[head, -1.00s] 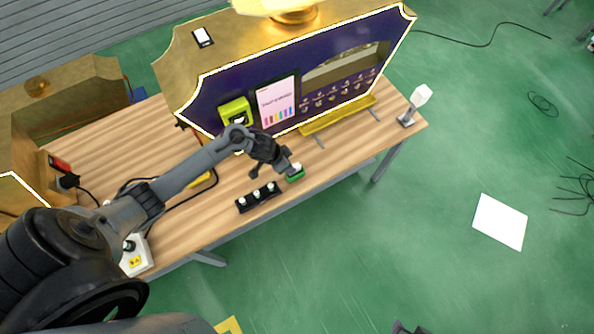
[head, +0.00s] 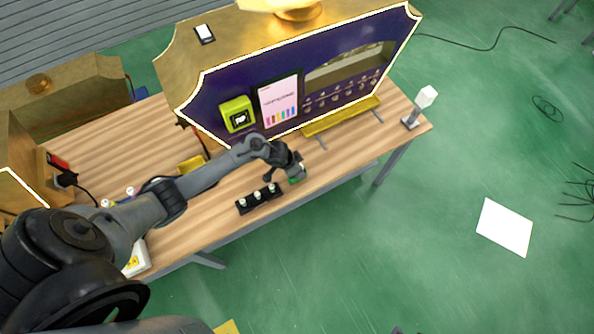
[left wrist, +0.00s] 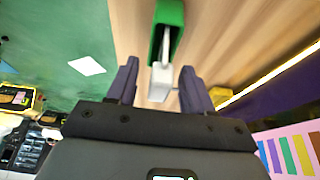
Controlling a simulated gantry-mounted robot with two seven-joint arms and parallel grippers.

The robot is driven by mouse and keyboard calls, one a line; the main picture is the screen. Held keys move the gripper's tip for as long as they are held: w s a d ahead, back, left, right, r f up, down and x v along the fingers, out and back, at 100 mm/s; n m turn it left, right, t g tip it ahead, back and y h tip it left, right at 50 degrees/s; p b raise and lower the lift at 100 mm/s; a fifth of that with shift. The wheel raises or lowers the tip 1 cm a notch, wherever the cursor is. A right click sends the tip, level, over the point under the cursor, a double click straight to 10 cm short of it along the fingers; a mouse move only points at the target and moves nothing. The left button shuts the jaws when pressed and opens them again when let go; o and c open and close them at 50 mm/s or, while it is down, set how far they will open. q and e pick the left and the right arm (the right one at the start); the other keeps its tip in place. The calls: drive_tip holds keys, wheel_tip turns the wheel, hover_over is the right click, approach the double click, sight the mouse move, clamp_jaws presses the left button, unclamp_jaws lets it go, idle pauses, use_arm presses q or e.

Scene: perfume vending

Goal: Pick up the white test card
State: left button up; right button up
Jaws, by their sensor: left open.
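The white test card (left wrist: 160,80) stands in a small green holder (left wrist: 167,22) in the left wrist view. Its near end lies between the two spread fingers of my left gripper (left wrist: 158,84), with a gap visible at the fingers. In the head view my left gripper (head: 284,172) is over the front part of the table, at the green holder (head: 294,180), and covers most of it. The card is mostly hidden there. My left gripper is open and holds nothing. My right gripper is not in view.
A black rack with several white-topped pieces (head: 258,199) sits just left of the holder. The purple and gold vending machine (head: 300,85) stands behind, with a yellow-green box (head: 236,115) on its front. A white lamp-like stand (head: 425,98) is at the table's right end.

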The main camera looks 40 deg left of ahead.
use_arm(q)
drive_tip(key=shift+c, duration=0.5)
clamp_jaws()
drive_tip(key=shift+r, duration=0.15)
